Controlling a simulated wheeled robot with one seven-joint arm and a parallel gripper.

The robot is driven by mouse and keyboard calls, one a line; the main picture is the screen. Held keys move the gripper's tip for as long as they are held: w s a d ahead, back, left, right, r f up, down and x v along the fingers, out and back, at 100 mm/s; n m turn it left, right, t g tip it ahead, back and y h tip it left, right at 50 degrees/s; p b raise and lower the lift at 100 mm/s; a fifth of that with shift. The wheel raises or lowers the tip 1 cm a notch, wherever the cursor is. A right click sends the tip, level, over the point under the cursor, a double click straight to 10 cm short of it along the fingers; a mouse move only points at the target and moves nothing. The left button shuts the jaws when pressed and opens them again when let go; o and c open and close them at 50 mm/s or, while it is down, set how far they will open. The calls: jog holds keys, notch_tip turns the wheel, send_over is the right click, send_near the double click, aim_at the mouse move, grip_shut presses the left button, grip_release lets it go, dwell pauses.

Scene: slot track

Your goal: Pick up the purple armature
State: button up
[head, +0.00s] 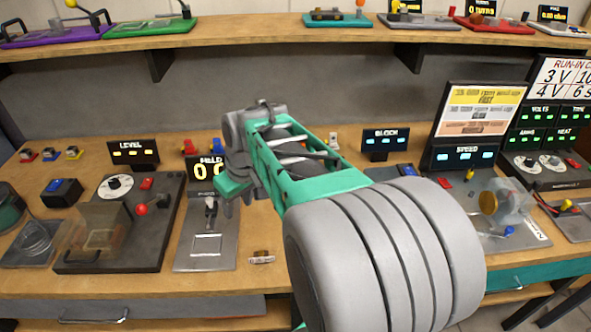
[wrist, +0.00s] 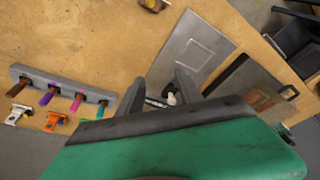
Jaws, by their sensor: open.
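A purple peg-like piece (wrist: 47,96), which looks like the purple armature, sits in a grey rack (wrist: 62,88) at the left of the wrist view. A brown, a magenta and a teal piece share that rack. I cannot pick out the rack in the head view, where my arm covers part of the table. My gripper (wrist: 158,88) is open, with nothing seen between its fingers, and is well to the right of the rack in the wrist view. In the head view my gripper (head: 226,202) is over the bench near the grey plate.
A grey plate with a lever (head: 207,245) lies below the gripper. A dark base with a red knob (head: 120,235) stands left of it. A small brown piece (head: 261,257) lies near the front. White (wrist: 17,114) and orange (wrist: 54,121) parts lie beside the rack.

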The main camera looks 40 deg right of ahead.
jog(key=w+d+f+n+t+y+p, duration=0.1)
jog(key=w+d+p, duration=0.1)
jog(key=d, duration=1.2)
jog(key=w+d+f+n+p, duration=0.1)
jog(key=w+d+p, duration=0.1)
jog(key=d, duration=1.3)
jog(key=shift+n, duration=0.3)
jog(key=x, duration=0.2)
jog(key=p+x, duration=0.1)
jog(key=x, duration=0.4)
jog(key=shift+w+a+r, duration=0.1)
jog(key=shift+w, duration=0.25)
jog(key=shift+f, duration=0.2)
grip_shut()
